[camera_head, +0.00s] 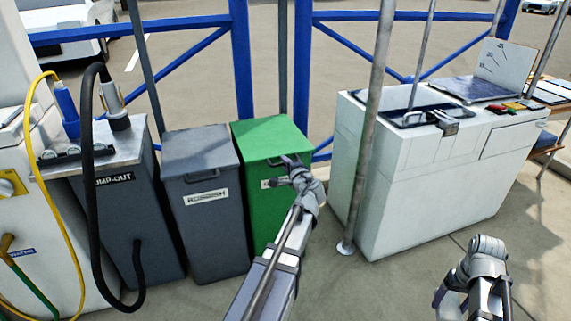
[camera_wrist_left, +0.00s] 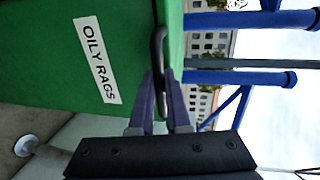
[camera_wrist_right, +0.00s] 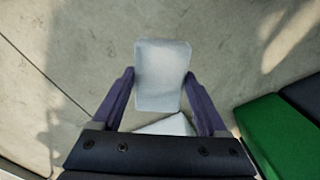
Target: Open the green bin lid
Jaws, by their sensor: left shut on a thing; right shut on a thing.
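The green bin (camera_head: 272,195) stands upright, with its green lid (camera_head: 268,133) lying flat and closed on top. A dark handle (camera_wrist_left: 157,45) runs along the lid's front edge. My left gripper (camera_head: 288,168) is at this handle. In the left wrist view, its fingers (camera_wrist_left: 160,88) are shut on the handle, beside the "OILY RAGS" label (camera_wrist_left: 97,60). My right gripper (camera_wrist_right: 160,82) is away from the bin, low at the right front in the head view. It is shut on a pale grey block (camera_wrist_right: 162,75), with its fingertips at the block's two sides.
A grey bin (camera_head: 200,200) stands directly left of the green one, then a pump-out unit (camera_head: 120,215) with hoses. A metal pole (camera_head: 368,130) and a white counter unit (camera_head: 430,180) stand to the right. Blue railings (camera_head: 243,60) run behind. The floor between my arms is clear.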

